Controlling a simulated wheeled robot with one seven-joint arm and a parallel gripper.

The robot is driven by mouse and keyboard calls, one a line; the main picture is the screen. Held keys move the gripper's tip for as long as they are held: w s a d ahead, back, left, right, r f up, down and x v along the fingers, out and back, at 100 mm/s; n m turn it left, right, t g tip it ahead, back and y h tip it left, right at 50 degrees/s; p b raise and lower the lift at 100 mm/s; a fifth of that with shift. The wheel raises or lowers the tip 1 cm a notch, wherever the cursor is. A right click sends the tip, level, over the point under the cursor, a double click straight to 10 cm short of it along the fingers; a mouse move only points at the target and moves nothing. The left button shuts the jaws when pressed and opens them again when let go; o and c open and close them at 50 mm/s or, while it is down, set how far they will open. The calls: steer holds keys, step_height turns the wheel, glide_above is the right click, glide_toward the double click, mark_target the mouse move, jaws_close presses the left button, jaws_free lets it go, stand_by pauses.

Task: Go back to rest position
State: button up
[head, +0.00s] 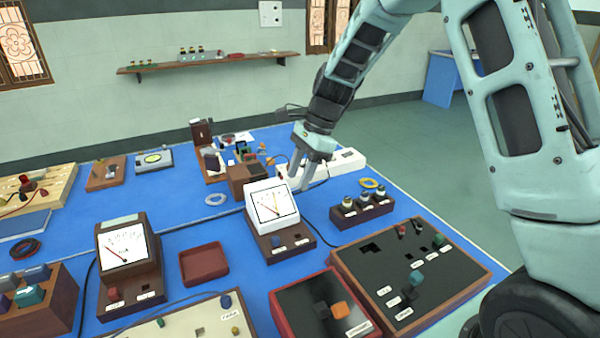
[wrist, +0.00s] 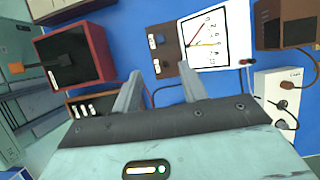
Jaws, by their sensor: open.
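My gripper (head: 306,178) hangs over the blue bench, just behind and right of the right-hand white-faced meter (head: 272,207) in the head view. Its two fingers are apart with nothing between them. In the wrist view, my gripper (wrist: 158,90) shows both fingers spread, with blue bench top beyond them. The meter (wrist: 206,45) is above the right finger there. My arm reaches in from the upper right of the head view.
A white box (head: 346,159) with a cable stands close to my gripper's right. A black-topped board (head: 440,262) and a red-rimmed box (head: 290,293) are at the front right. A red tray (head: 203,264) lies left of the meter. Another meter (head: 128,262) stands farther left.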

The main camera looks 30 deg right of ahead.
steer(key=shift+a, duration=0.1)
steer(key=s+a+r+n+g+h, duration=0.1)
steer(key=s+a+r+n, duration=0.2)
steer(key=s+a+n, duration=0.9)
steer(key=s+a+n+t+h, duration=0.1)
steer(key=s+n+h, duration=0.1)
steer(key=s+n, duration=1.1)
steer(key=s, duration=0.6)
steer(key=shift+f+n+h, duration=0.15)
steer(key=shift+n+h, duration=0.15)
steer(key=shift+h, duration=0.1)
